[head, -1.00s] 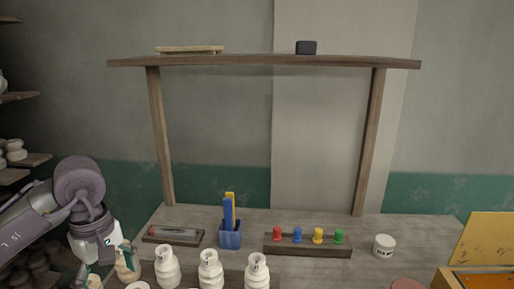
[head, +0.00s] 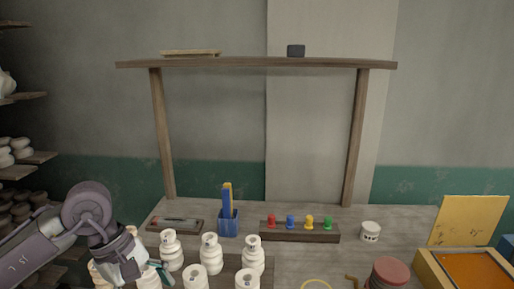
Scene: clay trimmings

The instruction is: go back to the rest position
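My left arm comes in from the left edge, and its gripper (head: 158,275) hangs low at the bottom left, over the white pieces. Its fingers are small and partly cut off from clear sight, so I cannot tell whether it is open or shut, or whether it touches anything. My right gripper does not show. White bottle-shaped clay pieces (head: 211,254) stand in rows on a dark board (head: 229,266) at the front of the workbench (head: 345,255).
Behind them are a blue holder (head: 228,224), a block with coloured knobs (head: 299,232) and a small white tub (head: 370,232). A red-lidded jar (head: 389,273) and an open wooden box (head: 466,270) stand at the right. A wooden overhead shelf (head: 255,63) spans the bench.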

